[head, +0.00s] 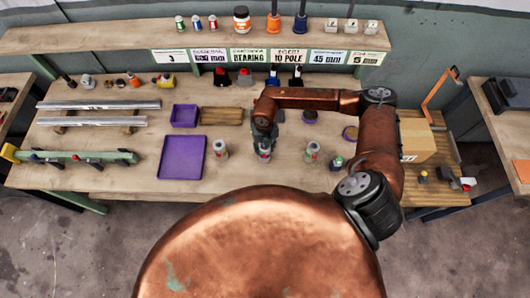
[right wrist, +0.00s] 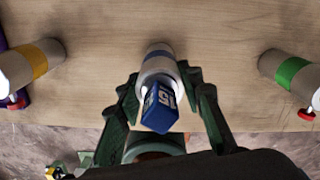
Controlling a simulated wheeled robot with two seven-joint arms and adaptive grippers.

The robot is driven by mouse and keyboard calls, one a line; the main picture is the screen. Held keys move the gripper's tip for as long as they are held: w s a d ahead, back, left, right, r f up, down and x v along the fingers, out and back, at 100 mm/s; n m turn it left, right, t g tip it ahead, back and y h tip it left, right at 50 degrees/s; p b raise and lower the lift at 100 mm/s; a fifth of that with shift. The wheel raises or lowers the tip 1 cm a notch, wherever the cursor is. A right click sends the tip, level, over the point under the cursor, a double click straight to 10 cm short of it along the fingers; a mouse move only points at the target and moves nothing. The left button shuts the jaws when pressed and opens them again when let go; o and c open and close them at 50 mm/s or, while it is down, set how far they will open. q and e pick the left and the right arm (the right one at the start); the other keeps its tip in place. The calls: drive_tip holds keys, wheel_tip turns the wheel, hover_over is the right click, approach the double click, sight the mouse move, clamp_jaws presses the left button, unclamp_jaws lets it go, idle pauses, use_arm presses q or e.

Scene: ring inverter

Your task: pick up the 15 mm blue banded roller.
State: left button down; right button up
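The blue banded roller (right wrist: 158,68) stands in the middle of the right wrist view, a pale cylinder with a blue band and a blue tag marked 15 on its near side. It also shows in the head view (head: 264,155), partly hidden by my right gripper. My right gripper (right wrist: 160,78) is open, with its green fingers on either side of the roller and some gap showing. It shows above the roller in the head view (head: 264,138). A yellow banded roller (right wrist: 32,66) stands to the left and a green banded roller (right wrist: 293,76) to the right. My left gripper is out of view.
A purple tray (head: 183,158) lies left of the rollers, with a smaller purple tray (head: 184,116) behind it. A dark green-capped item (head: 337,163) stands right of the green roller. A cardboard box (head: 415,140) is further right. The table's front edge is close to the rollers.

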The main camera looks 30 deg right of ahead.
clamp_jaws()
drive_tip(key=shift+r, duration=0.1)
idle(0.3)
